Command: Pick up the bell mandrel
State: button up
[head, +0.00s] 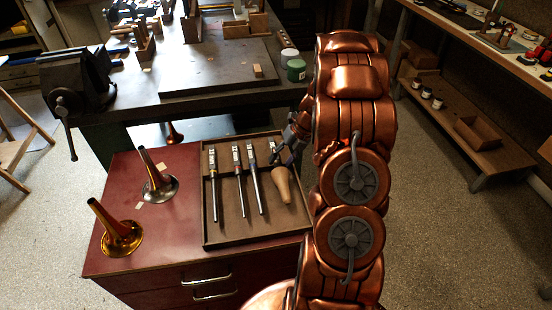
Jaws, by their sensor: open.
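The bell mandrel looks to be the piece with the tan, flared, wood-like body (282,184) at the right side of a shallow tray (226,240) on the red cabinet. Its upper part is partly hidden by my gripper (284,154). My gripper is small and dark in the head view, over the tray's upper right, beside or above the mandrel's upper end. It is open, and I cannot tell whether it touches the mandrel. Several slim rod-like mandrels (256,186) with pale tags lie left of it.
A dark workbench (215,78) with a vise (78,85) and a green jar (296,70) is behind. Low shelving (460,130) is at right.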

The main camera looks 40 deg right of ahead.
aim_at(279, 163)
jog(key=x, duration=0.3)
jog(key=shift+a+f, duration=0.1)
jog(key=shift+c, duration=0.4)
grip_shut()
